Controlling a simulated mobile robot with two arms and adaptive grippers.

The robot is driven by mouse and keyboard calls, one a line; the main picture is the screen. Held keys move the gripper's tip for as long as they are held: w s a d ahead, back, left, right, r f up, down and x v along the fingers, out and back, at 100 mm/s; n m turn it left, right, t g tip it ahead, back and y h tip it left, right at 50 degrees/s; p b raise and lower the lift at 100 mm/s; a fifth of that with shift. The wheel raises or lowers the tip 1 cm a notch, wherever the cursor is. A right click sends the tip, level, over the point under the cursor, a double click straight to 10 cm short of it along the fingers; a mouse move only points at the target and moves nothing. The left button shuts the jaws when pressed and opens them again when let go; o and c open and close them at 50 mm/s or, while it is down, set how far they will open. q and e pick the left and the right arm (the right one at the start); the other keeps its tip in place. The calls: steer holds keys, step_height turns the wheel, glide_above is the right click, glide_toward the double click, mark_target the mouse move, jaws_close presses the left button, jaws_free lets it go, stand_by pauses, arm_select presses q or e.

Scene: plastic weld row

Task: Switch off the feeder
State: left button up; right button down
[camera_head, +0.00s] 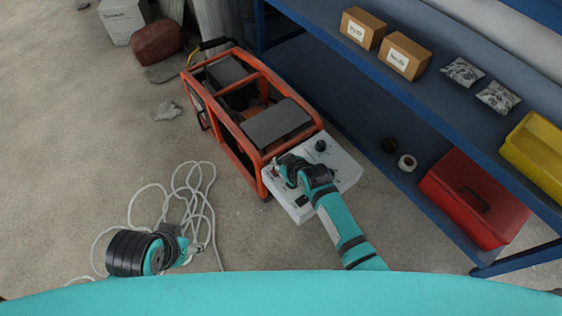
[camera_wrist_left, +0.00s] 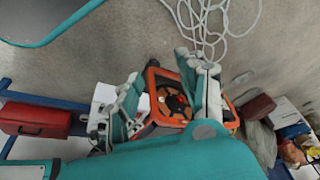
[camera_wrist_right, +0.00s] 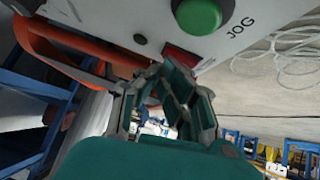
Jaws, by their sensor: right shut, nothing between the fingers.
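The feeder is an orange-framed machine (camera_head: 215,95) with a light grey control box (camera_head: 345,170) at its near end. In the right wrist view a green button (camera_wrist_right: 198,14) marked JOG and a red switch (camera_wrist_right: 182,57) sit on the box face. The switch is partly covered by my gripper, and its position cannot be told. My right gripper (camera_head: 284,168) is shut and empty, close to the switch; it also shows in the right wrist view (camera_wrist_right: 172,82). Contact cannot be told. My left gripper (camera_wrist_left: 165,100) is open and empty, away from the box, left of the feeder.
A black knob (camera_head: 320,146) stands on the control box. A blue shelf (camera_head: 385,85) runs along the right, with a red toolbox (camera_head: 472,197) on its lower level. A white cord (camera_head: 192,185) lies on the floor near my left arm.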

steer(key=shift+s+a+r+p, duration=0.2)
steer(key=shift+s+a+p, duration=0.15)
steer(key=shift+a+p, duration=0.2)
arm_select(q)
steer(key=shift+w, duration=0.1)
arm_select(e)
steer(key=shift+s+a, duration=0.1)
steer(key=shift+s, duration=0.05)
arm_select(q)
steer(key=shift+r, duration=0.15)
